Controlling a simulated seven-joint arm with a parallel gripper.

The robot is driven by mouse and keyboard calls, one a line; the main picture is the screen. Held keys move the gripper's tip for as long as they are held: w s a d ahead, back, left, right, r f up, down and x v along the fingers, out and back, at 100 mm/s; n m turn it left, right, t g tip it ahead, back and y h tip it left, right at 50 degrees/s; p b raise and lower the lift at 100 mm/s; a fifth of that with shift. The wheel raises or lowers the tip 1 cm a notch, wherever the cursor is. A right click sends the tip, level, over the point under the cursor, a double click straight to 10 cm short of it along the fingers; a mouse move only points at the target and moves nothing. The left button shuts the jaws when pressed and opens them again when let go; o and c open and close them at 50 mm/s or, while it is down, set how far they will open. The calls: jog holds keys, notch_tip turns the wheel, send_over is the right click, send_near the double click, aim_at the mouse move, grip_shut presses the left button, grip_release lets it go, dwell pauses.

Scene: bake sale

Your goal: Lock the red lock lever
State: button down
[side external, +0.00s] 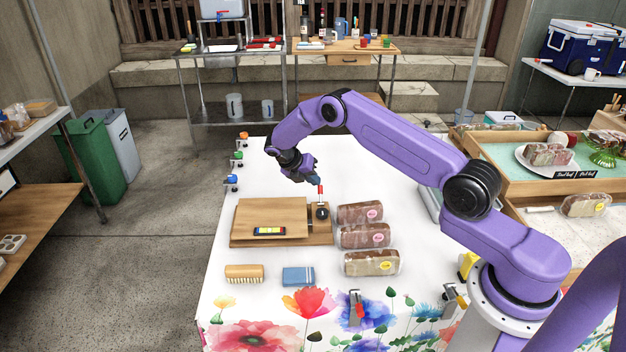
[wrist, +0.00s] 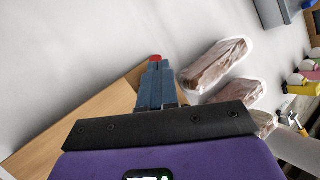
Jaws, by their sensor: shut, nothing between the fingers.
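The red-tipped lever (side external: 320,189) stands upright at the right end of a wooden board (side external: 240,241), above a round black part (side external: 322,211). My gripper (side external: 314,179) is above the board's right end, with its fingertips close to the red tip. The fingers are shut with nothing between them. In the wrist view, the red tip (wrist: 155,58) shows just beyond the ends of the closed fingers (wrist: 155,68). I cannot tell whether they touch. The lever's lower part is hidden behind the fingers there.
Several wrapped loaves (side external: 363,236) lie close to the board's right. A brush (side external: 244,273) and a blue packet (side external: 298,277) lie in front of it. Clamps with coloured knobs (side external: 231,180) line the table's left edge. The white tabletop behind the board is largely clear.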

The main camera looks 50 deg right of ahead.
jog(key=v, duration=1.4)
jog(key=shift+a+f, duration=0.2)
jog(key=s+a+r+m+t+y, duration=0.1)
jog(key=s+a+r+m+y, duration=0.1)
jog(key=s+a+r, duration=0.5)
jog(key=s+a+r+m+t+y, duration=0.2)
jog(key=s+a+r+m, duration=0.15)
jog(key=s+a, duration=0.6)
jog(key=s+d+m+y, duration=0.2)
jog(key=s, duration=1.2)
jog(key=s+d+m+g+y, duration=0.1)
jog(key=s+d+m, duration=0.2)
jog(key=s, duration=1.2)
jog(key=shift+s+d+r+y, duration=0.2)
jog(key=shift+d+r+y, duration=0.1)
jog(key=shift+d+y, duration=0.1)
